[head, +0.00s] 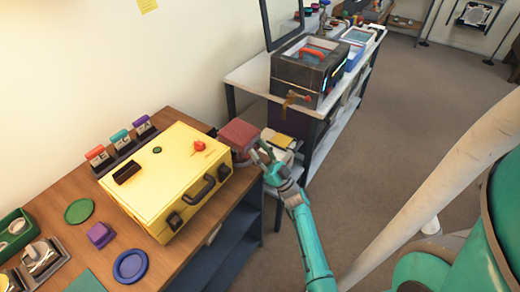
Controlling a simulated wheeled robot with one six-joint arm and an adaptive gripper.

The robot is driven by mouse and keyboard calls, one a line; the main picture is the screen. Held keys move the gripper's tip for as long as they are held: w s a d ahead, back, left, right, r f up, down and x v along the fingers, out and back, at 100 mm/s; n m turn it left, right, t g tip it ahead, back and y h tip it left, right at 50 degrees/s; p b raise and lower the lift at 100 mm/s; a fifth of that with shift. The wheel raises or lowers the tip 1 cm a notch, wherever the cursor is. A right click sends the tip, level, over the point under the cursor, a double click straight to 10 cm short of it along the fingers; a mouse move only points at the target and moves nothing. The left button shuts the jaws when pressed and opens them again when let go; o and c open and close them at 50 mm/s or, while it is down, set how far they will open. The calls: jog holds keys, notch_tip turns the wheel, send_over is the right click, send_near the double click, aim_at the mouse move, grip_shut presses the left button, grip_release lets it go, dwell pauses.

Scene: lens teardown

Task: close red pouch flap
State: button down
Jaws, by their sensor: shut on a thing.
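The red pouch (239,133) is beyond the right end of the yellow case, near the far corner of the wooden table. Its dull red top lies roughly flat, with a darker body below it. My gripper (261,153) is at the pouch's right side, reaching in from the lower right. The fingers are shut on the edge of the red pouch flap. The exact grip is too small to see clearly, and the gripper hides part of the pouch's right side.
The yellow case (165,180) stands closed on the wooden table (112,236), left of my gripper. A white bin with yellow contents (283,141) is just right of the pouch. A dark grey box (311,72) stands on the white bench behind. Floor to the right is clear.

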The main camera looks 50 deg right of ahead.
jog(key=shift+w+a+f, duration=0.1)
jog(key=shift+w+f, duration=0.1)
jog(key=shift+f, duration=0.25)
jog(key=c, duration=0.6)
grip_release()
jog(key=shift+w, duration=0.1)
jog(key=shift+o, duration=0.2)
jog(key=v, duration=1.2)
jog(key=shift+r, duration=0.1)
